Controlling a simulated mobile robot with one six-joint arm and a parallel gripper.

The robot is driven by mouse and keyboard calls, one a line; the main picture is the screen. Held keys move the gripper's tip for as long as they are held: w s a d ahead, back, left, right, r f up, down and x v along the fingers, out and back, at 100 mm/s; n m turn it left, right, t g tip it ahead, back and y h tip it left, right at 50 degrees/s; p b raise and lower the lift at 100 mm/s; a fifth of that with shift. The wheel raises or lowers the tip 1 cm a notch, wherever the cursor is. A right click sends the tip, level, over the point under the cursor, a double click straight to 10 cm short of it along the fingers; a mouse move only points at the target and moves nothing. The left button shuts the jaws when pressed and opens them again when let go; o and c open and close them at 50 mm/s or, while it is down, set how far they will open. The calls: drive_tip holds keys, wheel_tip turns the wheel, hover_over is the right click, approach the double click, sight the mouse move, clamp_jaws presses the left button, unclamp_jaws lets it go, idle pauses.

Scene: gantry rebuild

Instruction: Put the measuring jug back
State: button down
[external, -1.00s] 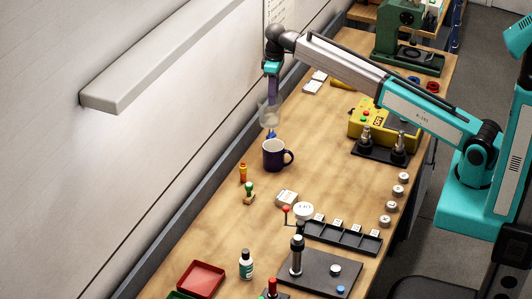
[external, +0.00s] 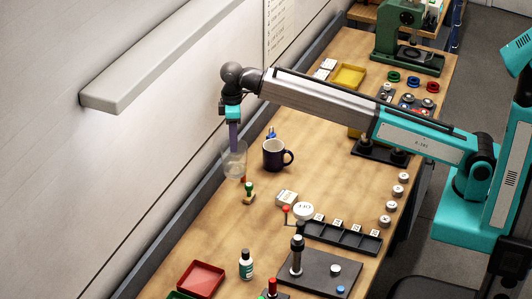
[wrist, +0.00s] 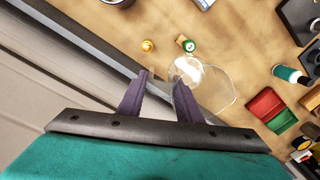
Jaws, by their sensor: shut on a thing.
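The measuring jug (external: 236,160) is clear and see-through and hangs from my gripper (external: 234,147) above the workbench, close to its wall-side edge. In the wrist view the jug (wrist: 215,85) shows as a faint round outline beside the right finger. My gripper (wrist: 161,82), with two purple fingers, is shut on the jug; the gap between the fingers looks wide, and I cannot tell which part of the jug they grip. An orange-capped item (external: 243,180) is partly hidden below the jug.
A dark mug (external: 274,155) stands just right of the jug. A green-topped stamp (external: 249,192) stands nearer the camera. A long pale shelf (external: 170,55) juts from the wall at upper left. Bare bench (external: 205,235) lies in front, before a red tray (external: 201,279).

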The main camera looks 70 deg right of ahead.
drive_tip(key=s+a+n+b, duration=0.1)
drive_tip(key=s+a, duration=0.2)
drive_tip(key=a, duration=0.7)
drive_tip(key=s+a+f+n+b, duration=0.1)
drive_tip(key=s+a, duration=0.3)
drive_tip(key=a, duration=0.7)
drive_tip(key=shift+s+a+n+b, duration=0.2)
drive_tip(key=shift+n+b, duration=0.3)
drive_tip(key=shift+b, duration=0.25)
drive_tip(key=shift+f, duration=0.15)
wheel_tip(320, 180, down, 6)
drive_tip(key=p, duration=0.2)
drive_tip(key=shift+f, duration=0.1)
drive_tip(key=shift+f+p, duration=0.55)
drive_tip(key=shift+f, duration=1.25)
drive_tip(key=shift+f, duration=0.15)
drive_tip(key=c, duration=1.3)
unclamp_jaws()
drive_tip(key=shift+o, duration=0.2)
